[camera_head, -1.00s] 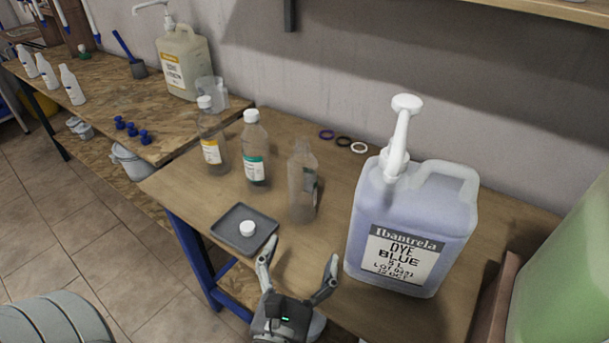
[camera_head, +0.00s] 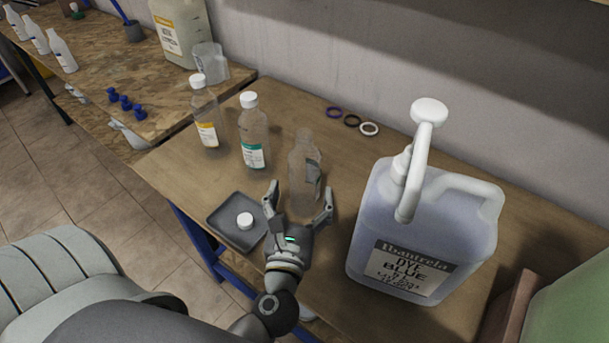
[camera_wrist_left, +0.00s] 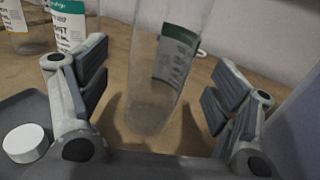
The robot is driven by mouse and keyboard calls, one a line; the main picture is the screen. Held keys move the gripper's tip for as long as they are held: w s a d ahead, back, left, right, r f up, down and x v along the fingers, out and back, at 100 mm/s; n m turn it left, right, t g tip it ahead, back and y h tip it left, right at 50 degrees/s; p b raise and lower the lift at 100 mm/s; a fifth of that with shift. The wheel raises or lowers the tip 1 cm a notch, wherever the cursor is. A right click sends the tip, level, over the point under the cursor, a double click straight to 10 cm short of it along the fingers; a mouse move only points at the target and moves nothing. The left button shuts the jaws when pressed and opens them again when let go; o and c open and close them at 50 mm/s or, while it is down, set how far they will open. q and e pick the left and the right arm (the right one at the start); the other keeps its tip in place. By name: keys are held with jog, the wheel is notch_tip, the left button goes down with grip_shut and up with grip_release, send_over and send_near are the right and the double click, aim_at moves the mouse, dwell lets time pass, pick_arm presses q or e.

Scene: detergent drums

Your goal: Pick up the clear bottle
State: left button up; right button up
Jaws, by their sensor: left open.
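The clear bottle (camera_head: 303,172) stands upright and uncapped on the wooden table, with a dark green label on its right side. In the left wrist view the clear bottle (camera_wrist_left: 152,85) stands between the two fingers, with a gap on each side. My left gripper (camera_head: 299,200) is open in front of the bottle, its fingers to the left and right of the bottle's lower part. The open fingers also frame the wrist view (camera_wrist_left: 160,95). My right gripper is not in view.
A grey tray (camera_head: 220,219) with a white cap (camera_head: 245,221) lies left of my gripper. A green-labelled bottle (camera_head: 253,135) and a yellow-labelled bottle (camera_head: 206,112) stand behind left. A large blue dye jug (camera_head: 425,225) stands close on the right. Several rings (camera_head: 352,121) lie near the wall.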

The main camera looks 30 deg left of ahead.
aim_at(302, 191)
pick_arm(q)
jog(key=x, duration=0.1)
jog(key=p+x, duration=0.1)
jog(key=x, duration=0.1)
jog(key=shift+w+a+r, duration=0.1)
jog(key=shift+w+r, duration=0.15)
jog(key=shift+w, duration=0.1)
jog(key=shift+w+a+f, duration=0.15)
jog(key=shift+w, duration=0.35)
jog(key=shift+c, duration=0.9)
jog(key=c, duration=0.7)
jog(key=shift+c, duration=0.5)
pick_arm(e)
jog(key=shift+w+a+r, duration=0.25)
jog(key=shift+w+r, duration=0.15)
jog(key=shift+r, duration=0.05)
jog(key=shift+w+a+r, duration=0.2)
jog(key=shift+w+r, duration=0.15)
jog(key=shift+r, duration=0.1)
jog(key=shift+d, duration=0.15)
